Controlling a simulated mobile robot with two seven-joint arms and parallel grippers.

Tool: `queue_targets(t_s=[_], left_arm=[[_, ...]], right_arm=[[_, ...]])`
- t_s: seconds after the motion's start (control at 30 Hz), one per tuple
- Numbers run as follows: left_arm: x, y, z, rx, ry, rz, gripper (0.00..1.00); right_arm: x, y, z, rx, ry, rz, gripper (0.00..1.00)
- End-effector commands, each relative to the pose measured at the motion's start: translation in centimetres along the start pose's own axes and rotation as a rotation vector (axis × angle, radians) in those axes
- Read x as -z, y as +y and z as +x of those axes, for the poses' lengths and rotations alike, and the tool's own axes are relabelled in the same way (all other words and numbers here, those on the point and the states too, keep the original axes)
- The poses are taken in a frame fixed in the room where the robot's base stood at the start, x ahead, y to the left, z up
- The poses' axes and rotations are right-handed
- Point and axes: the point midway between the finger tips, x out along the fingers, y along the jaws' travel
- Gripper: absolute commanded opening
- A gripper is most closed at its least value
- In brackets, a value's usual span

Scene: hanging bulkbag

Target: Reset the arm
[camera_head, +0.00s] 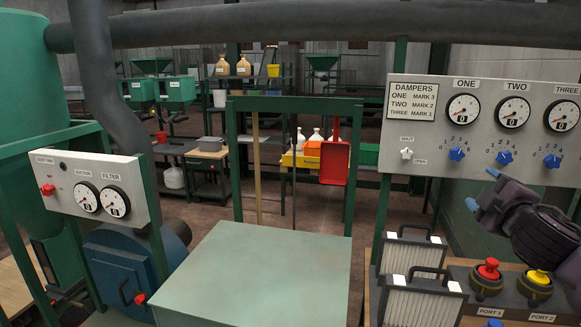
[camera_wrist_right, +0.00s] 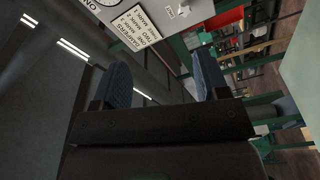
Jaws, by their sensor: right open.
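My right arm (camera_head: 540,232) comes in at the right edge of the head view. Its gripper (camera_head: 482,190) points left and up, in front of the lower part of the damper panel (camera_head: 440,130), below the dials. In the right wrist view the two blue fingers of this gripper (camera_wrist_right: 163,80) stand apart with nothing between them. The damper panel (camera_wrist_right: 125,25) shows beyond the fingertips there. I cannot tell the exact gap to the panel. My left gripper is not in view.
Two pleated filters (camera_head: 405,255) and the red and yellow port knobs (camera_head: 488,268) stand below my right arm. A pale green bench top (camera_head: 255,275) is clear in the middle. A gauge box (camera_head: 95,192) stands left. A red scoop (camera_head: 334,162) hangs behind.

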Motion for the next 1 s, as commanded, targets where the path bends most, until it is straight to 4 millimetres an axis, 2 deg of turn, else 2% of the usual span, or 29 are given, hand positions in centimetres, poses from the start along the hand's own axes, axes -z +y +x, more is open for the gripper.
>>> queue_targets(t_s=[0.1, 0.27, 0.37, 0.47, 0.57, 0.7, 0.87, 1.0], left_arm=[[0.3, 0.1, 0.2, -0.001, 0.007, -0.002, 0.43], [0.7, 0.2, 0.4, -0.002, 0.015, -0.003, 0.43], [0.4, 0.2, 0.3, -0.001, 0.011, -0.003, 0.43], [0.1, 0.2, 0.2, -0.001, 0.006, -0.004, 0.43], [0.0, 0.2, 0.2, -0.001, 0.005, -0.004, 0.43], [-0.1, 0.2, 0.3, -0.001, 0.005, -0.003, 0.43], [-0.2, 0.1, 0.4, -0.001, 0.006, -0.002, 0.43], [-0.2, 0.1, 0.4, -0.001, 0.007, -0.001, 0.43]], right_arm=[[0.8, -3.1, -0.2, 0.042, 0.062, 0.094, 0.68], [0.7, -8.1, -1.3, 0.109, 0.1, 0.216, 0.68], [0.4, -11.9, -2.6, 0.156, 0.11, 0.307, 0.68], [-0.3, -16.7, -4.6, 0.212, 0.101, 0.422, 0.68], [-1.1, -21.8, -7.3, 0.264, 0.073, 0.546, 0.68], [-2.2, -28.4, -12.0, 0.323, 0.002, 0.716, 0.68], [-3.5, -34.9, -18.1, 0.369, -0.121, 0.882, 0.68], [-4.5, -39.7, -23.9, 0.402, -0.258, 0.995, 0.68]])
